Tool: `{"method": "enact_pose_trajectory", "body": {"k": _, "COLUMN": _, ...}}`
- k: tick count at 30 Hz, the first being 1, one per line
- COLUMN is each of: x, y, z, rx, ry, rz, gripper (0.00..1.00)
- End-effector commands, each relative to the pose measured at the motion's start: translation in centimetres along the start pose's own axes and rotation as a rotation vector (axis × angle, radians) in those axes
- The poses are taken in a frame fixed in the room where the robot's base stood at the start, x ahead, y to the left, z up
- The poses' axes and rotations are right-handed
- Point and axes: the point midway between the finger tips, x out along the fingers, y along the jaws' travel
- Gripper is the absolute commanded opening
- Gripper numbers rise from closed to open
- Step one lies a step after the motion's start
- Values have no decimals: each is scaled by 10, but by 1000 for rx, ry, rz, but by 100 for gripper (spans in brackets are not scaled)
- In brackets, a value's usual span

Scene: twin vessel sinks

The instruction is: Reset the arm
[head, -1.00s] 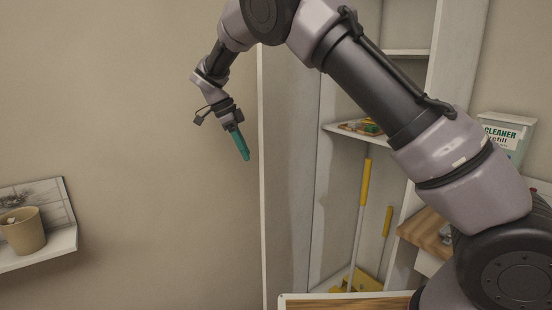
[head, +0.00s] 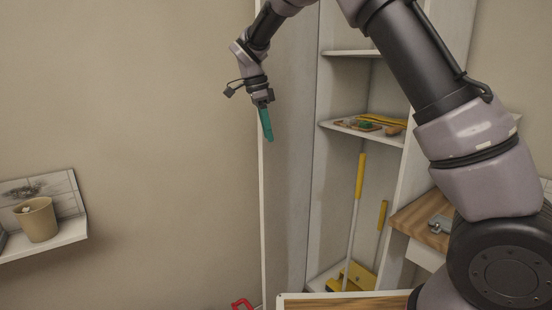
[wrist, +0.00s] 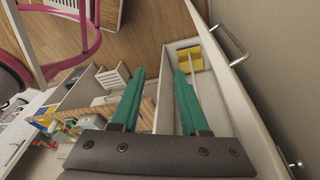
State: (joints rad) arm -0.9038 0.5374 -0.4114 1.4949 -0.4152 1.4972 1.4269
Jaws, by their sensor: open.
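My gripper (head: 267,124) hangs at the end of my bent arm, in front of the beige wall by the open side of the tall white cabinet. Its teal fingers point down in the head view and look like one finger from the side. In the wrist view the two teal fingers of my gripper (wrist: 160,88) stand apart with nothing between them. No object is held.
The cabinet shelf (head: 365,133) holds small items, and a yellow-handled broom (head: 357,190) stands below it. A wooden counter (head: 415,222) is at right. A wall shelf (head: 45,240) with a tan pot (head: 38,220) is at left. Open wall lies between.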

Motion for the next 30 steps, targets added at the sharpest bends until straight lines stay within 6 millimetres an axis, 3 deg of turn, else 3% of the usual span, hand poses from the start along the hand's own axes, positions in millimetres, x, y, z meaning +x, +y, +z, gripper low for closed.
{"method": "enact_pose_trajectory", "body": {"k": 8, "x": -40, "y": 42, "z": -91, "rx": -161, "ry": -171, "rz": -84, "gripper": 45}}
{"method": "enact_pose_trajectory", "body": {"k": 15, "x": -72, "y": 118, "z": -170, "rx": -382, "ry": -271, "rz": -289, "gripper": 45}}
{"method": "enact_pose_trajectory", "body": {"k": 22, "x": -84, "y": 204, "z": -213, "rx": -585, "ry": -212, "rz": -521, "gripper": 45}}
{"method": "enact_pose_trajectory", "body": {"k": 27, "x": -78, "y": 261, "z": -226, "rx": -723, "ry": -81, "rz": -657, "gripper": 45}}
{"method": "enact_pose_trajectory", "body": {"k": 30, "x": -71, "y": 286, "z": -227, "rx": -785, "ry": 3, "rz": -705, "gripper": 45}}
